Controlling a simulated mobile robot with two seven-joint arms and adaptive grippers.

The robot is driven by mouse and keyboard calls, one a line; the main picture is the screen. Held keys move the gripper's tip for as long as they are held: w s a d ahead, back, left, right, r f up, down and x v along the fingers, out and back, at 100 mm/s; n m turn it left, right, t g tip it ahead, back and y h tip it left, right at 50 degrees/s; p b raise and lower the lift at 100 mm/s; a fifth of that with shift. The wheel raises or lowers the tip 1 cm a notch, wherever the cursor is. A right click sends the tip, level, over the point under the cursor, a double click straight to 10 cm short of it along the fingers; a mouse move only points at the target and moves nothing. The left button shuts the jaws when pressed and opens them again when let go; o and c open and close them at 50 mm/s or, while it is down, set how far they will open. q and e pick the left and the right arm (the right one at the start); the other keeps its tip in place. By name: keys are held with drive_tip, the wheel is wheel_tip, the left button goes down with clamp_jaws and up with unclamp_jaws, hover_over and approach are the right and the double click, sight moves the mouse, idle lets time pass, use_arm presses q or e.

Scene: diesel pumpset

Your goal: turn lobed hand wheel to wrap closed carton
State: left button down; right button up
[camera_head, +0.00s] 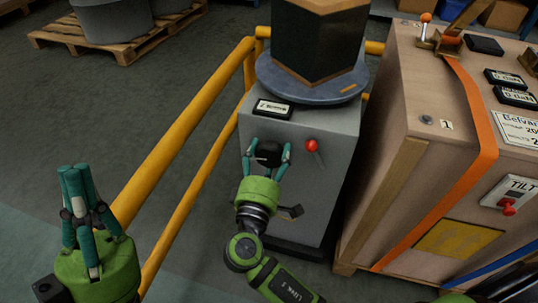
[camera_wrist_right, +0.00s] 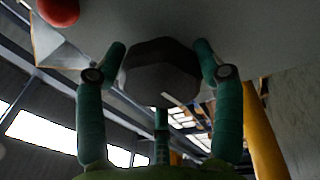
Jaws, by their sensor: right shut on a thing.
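The lobed hand wheel (camera_head: 268,152) is black and sits on the front of a grey cabinet. My right gripper (camera_head: 269,158) has its fingers around it. In the right wrist view, the dark hand wheel (camera_wrist_right: 162,76) is between the fingers of my right gripper (camera_wrist_right: 160,70), which is shut on it. The carton (camera_head: 318,45) stands on a round blue-grey turntable (camera_head: 268,82) on top of the cabinet; its sides look dark and its top is cut off by the frame. My left gripper (camera_head: 76,172) is raised at the lower left, away from the cabinet, its fingertips close together.
The grey cabinet (camera_head: 318,190) has a label plate (camera_head: 272,108) and a red knob (camera_head: 312,146). A yellow rail (camera_head: 185,130) runs along its left. A large wooden crate (camera_head: 405,130) with an orange strap (camera_head: 481,135) stands close on the right. Floor is free at left.

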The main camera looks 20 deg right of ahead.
drive_tip(key=shift+d+r, duration=0.2)
drive_tip(key=shift+d, duration=0.2)
drive_tip(key=o, duration=1.1)
drive_tip(key=shift+d, duration=0.1)
drive_tip(key=shift+o, duration=0.2)
drive_tip(key=shift+f, duration=0.1)
drive_tip(key=shift+s+a+f, duration=0.15)
drive_tip(key=shift+s+a, duration=0.3)
drive_tip(key=v, duration=1.1)
